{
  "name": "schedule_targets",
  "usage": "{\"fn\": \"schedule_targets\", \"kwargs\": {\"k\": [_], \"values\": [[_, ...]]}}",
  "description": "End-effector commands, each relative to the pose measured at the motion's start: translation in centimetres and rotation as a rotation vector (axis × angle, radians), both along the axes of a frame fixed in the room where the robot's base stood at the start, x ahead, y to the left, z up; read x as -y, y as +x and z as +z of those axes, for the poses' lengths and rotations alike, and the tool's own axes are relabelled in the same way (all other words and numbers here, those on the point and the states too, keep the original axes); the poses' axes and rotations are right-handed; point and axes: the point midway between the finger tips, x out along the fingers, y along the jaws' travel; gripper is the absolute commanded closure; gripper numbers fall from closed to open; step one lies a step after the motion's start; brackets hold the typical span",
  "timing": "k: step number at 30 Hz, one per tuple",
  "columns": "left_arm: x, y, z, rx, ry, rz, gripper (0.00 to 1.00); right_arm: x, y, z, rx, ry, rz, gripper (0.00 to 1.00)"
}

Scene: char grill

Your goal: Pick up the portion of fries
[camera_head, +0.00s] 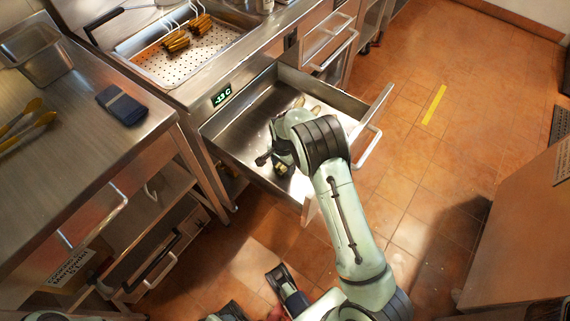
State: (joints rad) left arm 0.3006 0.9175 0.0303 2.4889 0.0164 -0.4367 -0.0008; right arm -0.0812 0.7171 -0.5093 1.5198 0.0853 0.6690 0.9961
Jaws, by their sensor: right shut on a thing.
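My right gripper (276,162) reaches down into the open steel drawer (232,134), near its front left part. It is shut on a small yellowish piece that looks like a portion of fries (281,170), mostly hidden by the gripper and wrist. Pale tan pieces (316,109) lie farther back in the drawer, partly behind my arm. Two golden-brown bundles of fries (176,42) sit in the perforated fryer tray (222,45). My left gripper (277,274) seems to show low in the view, over the floor; its finger gap is unclear.
The drawer front and handle (371,146) stick out over the tiled floor. A display (221,95) reads about -19 C. The left counter holds a steel container (37,55), yellow-handled tongs (30,130) and a dark folded cloth (122,105). The floor at right is mostly clear.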

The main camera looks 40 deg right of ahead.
Motion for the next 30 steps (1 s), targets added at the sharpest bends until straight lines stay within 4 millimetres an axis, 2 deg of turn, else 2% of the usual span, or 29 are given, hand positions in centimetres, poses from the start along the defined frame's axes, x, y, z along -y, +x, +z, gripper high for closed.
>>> {"fn": "schedule_targets", "kwargs": {"k": [5,11,24,30], "values": [[0.0,0.0,0.1,-0.001,0.0,0.0,0.53,0.0,0.0,0.6,0.002,-0.001,0.0,0.69],[0.0,-0.2,0.6,-0.007,-0.002,-0.001,0.53,0.0,0.1,3.2,0.004,0.0,0.0,0.69],[0.0,-1.1,2.6,-0.038,-0.006,-0.008,0.53,0.0,0.1,15.4,0.006,0.0,0.0,0.69],[0.0,-1.3,3.0,-0.046,-0.007,-0.009,0.53,0.0,0.1,18.8,0.003,0.0,0.0,0.69]]}}
